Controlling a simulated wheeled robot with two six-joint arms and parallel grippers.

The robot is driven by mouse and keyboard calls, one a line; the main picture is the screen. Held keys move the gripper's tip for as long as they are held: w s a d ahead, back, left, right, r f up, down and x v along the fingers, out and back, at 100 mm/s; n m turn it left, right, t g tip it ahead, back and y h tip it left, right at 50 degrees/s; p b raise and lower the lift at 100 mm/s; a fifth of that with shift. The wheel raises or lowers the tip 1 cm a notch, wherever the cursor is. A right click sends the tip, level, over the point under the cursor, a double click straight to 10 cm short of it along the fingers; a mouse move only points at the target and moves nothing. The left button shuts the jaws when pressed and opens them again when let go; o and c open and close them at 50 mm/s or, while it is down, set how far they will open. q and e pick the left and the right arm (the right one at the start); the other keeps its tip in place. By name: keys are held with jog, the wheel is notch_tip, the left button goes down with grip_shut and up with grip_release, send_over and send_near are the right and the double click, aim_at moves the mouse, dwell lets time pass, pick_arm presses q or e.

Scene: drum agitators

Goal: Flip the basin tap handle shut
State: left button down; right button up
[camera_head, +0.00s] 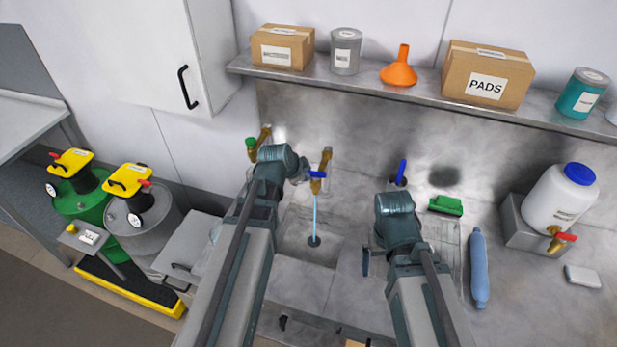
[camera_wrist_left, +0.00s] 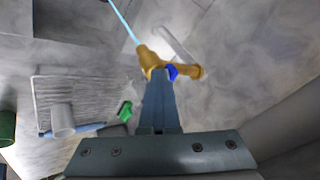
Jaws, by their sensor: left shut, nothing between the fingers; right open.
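The brass basin tap (camera_head: 326,160) stands at the back of the basin (camera_head: 300,262), with a blue handle (camera_head: 317,175). A thin blue water stream (camera_head: 315,212) runs from it down to the drain. In the left wrist view, the tap (camera_wrist_left: 150,60) and its blue handle (camera_wrist_left: 172,72) are right at my fingertips. My left gripper (camera_head: 303,172) is shut and empty, just left of the handle; I cannot tell whether it touches. My right gripper (camera_head: 388,252) is open over the right side of the sink, partly hidden by its own arm.
A second tap with a green knob (camera_head: 251,143) is at left. A blue-handled fitting (camera_head: 402,172), green brush (camera_head: 446,205), blue cylinder (camera_head: 479,267) and white jug (camera_head: 562,198) are at right. A shelf (camera_head: 355,82) with boxes runs above. Drums stand far left.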

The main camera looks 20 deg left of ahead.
pick_arm(q)
jog(key=shift+w+a, duration=0.4)
pick_arm(e)
jog(key=shift+d, duration=0.1)
dwell(0.6)
pick_arm(q)
jog(key=shift+s, duration=0.15)
